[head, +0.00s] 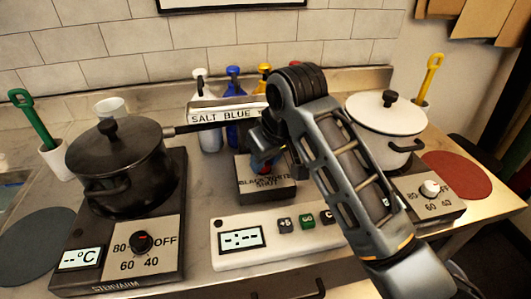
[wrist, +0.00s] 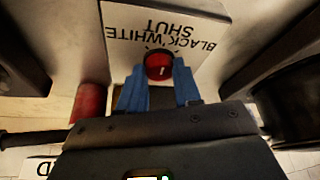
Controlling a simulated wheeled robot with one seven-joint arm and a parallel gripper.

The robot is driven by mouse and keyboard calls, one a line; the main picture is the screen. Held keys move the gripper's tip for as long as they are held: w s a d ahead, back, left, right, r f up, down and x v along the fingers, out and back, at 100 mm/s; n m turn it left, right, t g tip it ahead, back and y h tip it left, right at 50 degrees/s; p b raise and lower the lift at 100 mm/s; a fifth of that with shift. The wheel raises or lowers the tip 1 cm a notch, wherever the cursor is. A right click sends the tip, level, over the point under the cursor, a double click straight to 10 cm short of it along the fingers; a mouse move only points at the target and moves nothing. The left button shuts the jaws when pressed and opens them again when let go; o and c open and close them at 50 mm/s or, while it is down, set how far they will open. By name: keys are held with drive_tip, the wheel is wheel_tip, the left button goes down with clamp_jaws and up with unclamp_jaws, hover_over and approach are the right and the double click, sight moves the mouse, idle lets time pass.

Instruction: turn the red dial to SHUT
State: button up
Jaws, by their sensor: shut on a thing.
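The red dial (wrist: 160,66) sits on a pale box (wrist: 185,15) lettered BLACK, WHITE and SHUT. The wrist view shows the lettering upside down, with SHUT past the dial. A short pale mark shows on the dial, but I cannot tell which end points. My gripper (wrist: 159,84) has its blue fingers on either side of the dial, shut on it. In the head view the box (head: 266,195) stands mid-counter, and my gripper (head: 264,150) reaches down over it from behind. The dial is mostly hidden there.
A black pot (head: 115,160) on a left hotplate has its handle towards my gripper. A white pot (head: 387,125) stands right. A sign (head: 225,115) and several bottles (head: 233,85) are behind. A control panel (head: 275,238) lies in front.

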idle(0.3)
drive_tip(key=o, duration=1)
drive_tip(key=shift+o, duration=0.2)
drive_tip(key=shift+r, duration=0.1)
drive_tip(key=v, duration=0.7)
drive_tip(key=shift+s+r, duration=0.2)
drive_tip(key=shift+r, duration=0.05)
drive_tip(key=shift+d, duration=0.1)
